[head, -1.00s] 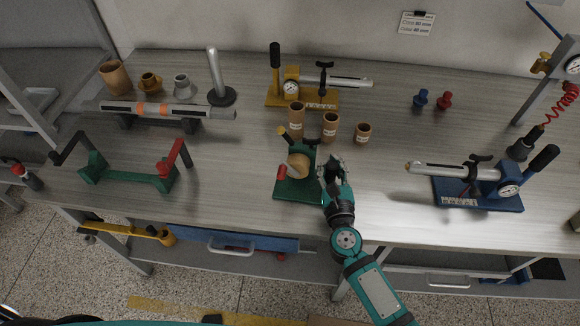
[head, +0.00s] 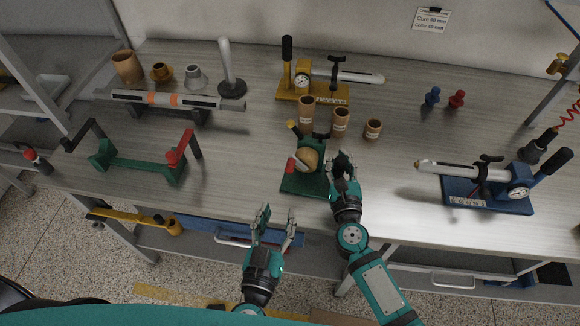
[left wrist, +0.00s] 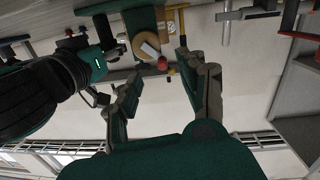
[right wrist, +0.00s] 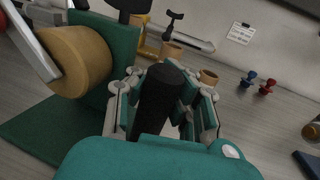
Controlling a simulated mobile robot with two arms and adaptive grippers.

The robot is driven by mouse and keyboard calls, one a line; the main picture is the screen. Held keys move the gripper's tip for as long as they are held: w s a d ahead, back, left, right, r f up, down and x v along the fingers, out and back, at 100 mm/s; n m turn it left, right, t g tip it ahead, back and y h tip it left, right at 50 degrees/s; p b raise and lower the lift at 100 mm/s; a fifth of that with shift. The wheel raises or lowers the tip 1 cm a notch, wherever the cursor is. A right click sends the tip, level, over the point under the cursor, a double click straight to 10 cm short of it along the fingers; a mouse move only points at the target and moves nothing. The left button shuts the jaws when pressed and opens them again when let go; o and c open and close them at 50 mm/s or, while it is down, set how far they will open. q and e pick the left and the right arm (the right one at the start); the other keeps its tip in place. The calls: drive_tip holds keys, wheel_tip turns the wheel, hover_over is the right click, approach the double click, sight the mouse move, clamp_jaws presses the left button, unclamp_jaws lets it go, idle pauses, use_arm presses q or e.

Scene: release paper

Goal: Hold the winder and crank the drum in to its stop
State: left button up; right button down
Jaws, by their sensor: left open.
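The winder is a green stand (head: 302,187) with a wooden drum (head: 308,160) near the front edge of the bench. A crank with a red knob (head: 291,165) is on the drum's left side. In the right wrist view the drum (right wrist: 78,60) is at the left. My right gripper (head: 343,158) is at the winder's right side, its fingers around an upright black grip (right wrist: 160,95), apparently shut on it. My left gripper (head: 277,212) is open and empty, in front of and below the bench edge. The red knob (left wrist: 162,63) shows beyond its fingers, apart from them.
Several cardboard tubes (head: 340,120) stand behind the winder, with a yellow device (head: 315,92) farther back. A blue device (head: 485,190) is at the right and a green cradle (head: 140,165) at the left. The bench between cradle and winder is clear.

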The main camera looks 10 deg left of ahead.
sight(289, 173)
use_arm(q)
drive_tip(key=shift+t, duration=0.3)
drive_tip(key=w, duration=0.4)
drive_tip(key=w+r, duration=0.1)
drive_tip(key=w, duration=0.3)
drive_tip(key=w+d+r, duration=0.1)
drive_tip(key=w, duration=0.3)
clamp_jaws()
